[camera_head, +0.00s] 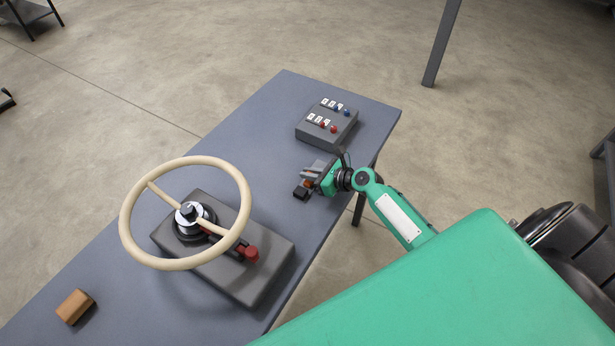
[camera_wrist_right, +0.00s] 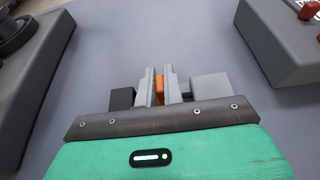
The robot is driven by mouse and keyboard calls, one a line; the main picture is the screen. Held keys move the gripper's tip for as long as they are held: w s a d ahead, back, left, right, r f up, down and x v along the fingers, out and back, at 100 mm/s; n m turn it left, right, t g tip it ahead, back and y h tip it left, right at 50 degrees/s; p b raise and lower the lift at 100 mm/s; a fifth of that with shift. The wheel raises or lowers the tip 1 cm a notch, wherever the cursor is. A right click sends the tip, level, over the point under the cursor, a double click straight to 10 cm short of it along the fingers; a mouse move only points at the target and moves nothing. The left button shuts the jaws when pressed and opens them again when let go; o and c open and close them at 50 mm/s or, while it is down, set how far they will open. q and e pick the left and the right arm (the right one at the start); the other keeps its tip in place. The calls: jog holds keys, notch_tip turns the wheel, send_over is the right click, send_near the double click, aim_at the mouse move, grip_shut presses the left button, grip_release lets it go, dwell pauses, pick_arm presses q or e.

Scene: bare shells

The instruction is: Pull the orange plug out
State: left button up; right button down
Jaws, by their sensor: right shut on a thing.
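The orange plug (camera_wrist_right: 159,88) shows as a narrow orange strip between the two grey fingers of my right gripper (camera_wrist_right: 161,84), which is shut on it. In the head view the right gripper (camera_head: 309,181) is low over the table's right edge, with a little orange showing. A black block (camera_wrist_right: 122,98) is on one side of the fingers and a grey block (camera_wrist_right: 211,87) on the other. The gripper hides most of the plug, and I cannot tell whether it is seated in either block. My left gripper is not in view.
On the blue-grey table (camera_head: 262,118) a box with red and blue knobs (camera_head: 328,124) stands beyond the gripper. A cream steering wheel (camera_head: 128,205) on a dark base with a red knob (camera_head: 251,253) is to the left. A wooden block (camera_head: 75,306) lies at lower left.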

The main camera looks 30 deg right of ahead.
jog(key=c, duration=1.6)
grip_release()
jog(key=shift+w+d+r, duration=0.1)
jog(key=shift+w+d, duration=0.05)
jog(key=shift+d, duration=0.1)
jog(key=shift+o, duration=0.4)
jog(key=shift+s+d, duration=0.1)
jog(key=shift+s, duration=0.2)
jog(key=b+v, duration=0.2)
jog(key=v, duration=0.9)
jog(key=shift+s+d, duration=0.15)
jog(key=shift+s, duration=0.2)
jog(key=shift+s+d+r, duration=0.35)
jog(key=shift+s+r, duration=0.05)
jog(key=shift+s, duration=0.15)
